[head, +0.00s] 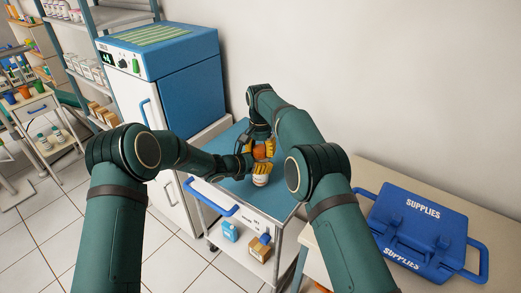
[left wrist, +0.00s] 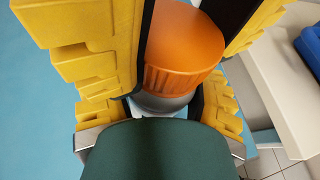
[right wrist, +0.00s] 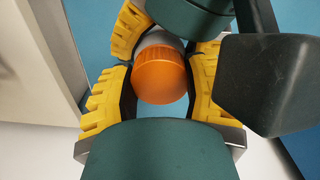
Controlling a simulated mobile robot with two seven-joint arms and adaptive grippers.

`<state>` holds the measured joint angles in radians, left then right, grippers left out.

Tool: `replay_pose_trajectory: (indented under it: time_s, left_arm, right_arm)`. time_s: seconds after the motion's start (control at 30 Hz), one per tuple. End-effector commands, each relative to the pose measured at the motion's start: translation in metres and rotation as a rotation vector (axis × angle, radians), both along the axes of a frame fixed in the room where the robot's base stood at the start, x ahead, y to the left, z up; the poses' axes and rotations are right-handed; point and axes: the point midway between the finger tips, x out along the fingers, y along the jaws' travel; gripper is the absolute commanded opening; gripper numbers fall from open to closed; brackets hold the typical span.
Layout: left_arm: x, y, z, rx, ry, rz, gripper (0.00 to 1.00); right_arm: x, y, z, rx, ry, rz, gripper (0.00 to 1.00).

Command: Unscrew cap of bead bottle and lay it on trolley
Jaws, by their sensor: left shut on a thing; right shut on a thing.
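The bead bottle (head: 260,181) is a pale bottle over the trolley's blue-teal top (head: 230,160); I cannot tell if its base touches. Its orange cap (head: 264,150) sits at the bottle's upper end. It shows large in the left wrist view (left wrist: 182,50) and in the right wrist view (right wrist: 160,75). My left gripper (head: 259,169) is shut on the bottle below the cap, with yellow fingers on either side. My right gripper (head: 263,149) is shut on the cap from above. The fingers hide much of the bottle; whether the cap is loose cannot be seen.
A blue SUPPLIES case (head: 420,230) lies on a pale counter (head: 365,180) at right. A blue-and-white cabinet (head: 170,85) stands behind left. A blue jug (head: 230,231) and cardboard box (head: 259,248) are on the lower shelf. The trolley top left of the grippers is clear.

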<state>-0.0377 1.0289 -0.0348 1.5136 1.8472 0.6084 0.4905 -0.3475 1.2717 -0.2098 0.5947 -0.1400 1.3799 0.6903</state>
Motion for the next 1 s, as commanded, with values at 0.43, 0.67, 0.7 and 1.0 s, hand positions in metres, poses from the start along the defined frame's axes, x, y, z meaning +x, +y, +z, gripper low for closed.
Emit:
replay_pose_trajectory:
  time_s: [0.43, 0.67, 0.7, 1.0]
  left_arm:
    - [0.0003, 0.0001, 0.0004, -0.001, -0.001, 0.001, 0.0]
    - [0.0003, 0.0001, 0.0004, -0.001, -0.001, 0.001, 0.0]
    - [0.0003, 0.0001, 0.0004, -0.001, -0.001, 0.001, 0.0]
    - [0.0003, 0.0, 0.0004, -0.001, -0.001, 0.0, 0.0]
  right_arm:
    - [-0.0002, 0.0, 0.0002, 0.0, 0.001, 0.221, 0.06]
    - [-0.0002, 0.0, 0.0002, 0.0, 0.001, 0.22, 0.79]
    - [-0.0002, 0.0001, 0.0002, 0.0, 0.001, 0.22, 0.79]
    - [0.0, 0.0001, 0.0038, 0.0, 0.0, 0.219, 0.79]
